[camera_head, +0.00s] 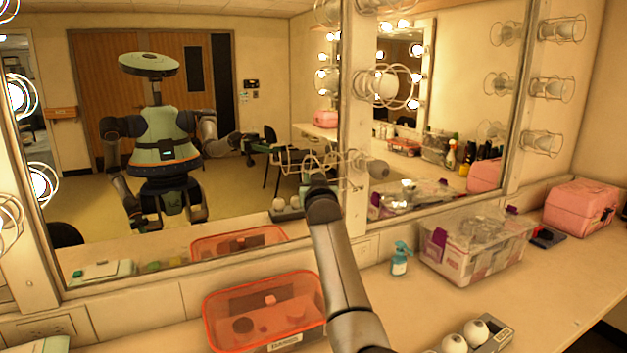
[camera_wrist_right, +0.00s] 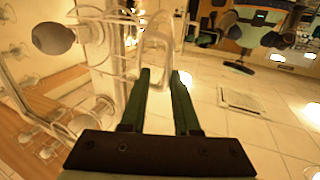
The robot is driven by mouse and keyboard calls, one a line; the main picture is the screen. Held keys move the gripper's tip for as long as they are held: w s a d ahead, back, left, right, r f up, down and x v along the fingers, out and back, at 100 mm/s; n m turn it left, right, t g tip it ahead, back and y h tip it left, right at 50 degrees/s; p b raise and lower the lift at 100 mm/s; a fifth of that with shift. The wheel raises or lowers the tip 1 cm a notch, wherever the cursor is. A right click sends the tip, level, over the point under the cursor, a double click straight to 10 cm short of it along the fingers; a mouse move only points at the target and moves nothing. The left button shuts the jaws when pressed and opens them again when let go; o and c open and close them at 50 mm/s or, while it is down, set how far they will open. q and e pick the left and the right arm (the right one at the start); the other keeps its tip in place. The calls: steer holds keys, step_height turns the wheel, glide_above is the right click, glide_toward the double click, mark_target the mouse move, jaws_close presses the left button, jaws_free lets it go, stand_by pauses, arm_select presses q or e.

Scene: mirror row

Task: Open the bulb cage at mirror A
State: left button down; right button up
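The bulb cage (camera_head: 300,162) is a pale wire frame on the post between the two mirrors. It stands out to the left of the post, clear of the unlit grey bulb (camera_head: 377,169), which is bare at the post's right side. In the right wrist view the bulb (camera_wrist_right: 52,38) is at the upper left and the cage's wire loop (camera_wrist_right: 153,42) runs down between the dark green fingers. My right gripper (camera_wrist_right: 160,76) appears shut on this loop; in the head view its fingers are hidden behind the wrist. My left gripper shows only in the mirror reflection.
An orange tray (camera_head: 262,312) stands on the counter left of my right arm. A blue spray bottle (camera_head: 400,260), a clear bin (camera_head: 478,245), a pink case (camera_head: 580,205) and a box of round white bulbs (camera_head: 475,333) stand to the right. Another caged bulb (camera_head: 383,88) sits above.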

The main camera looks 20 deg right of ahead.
steer(key=shift+s+d+r, duration=0.2)
steer(key=shift+d+r, duration=0.25)
steer(key=shift+d, duration=0.2)
steer(key=a+b+v, duration=0.1)
steer(key=v, duration=1.1)
steer(key=shift+a+f, duration=0.2)
steer(key=shift+f, duration=0.3)
steer(key=shift+s, duration=0.1)
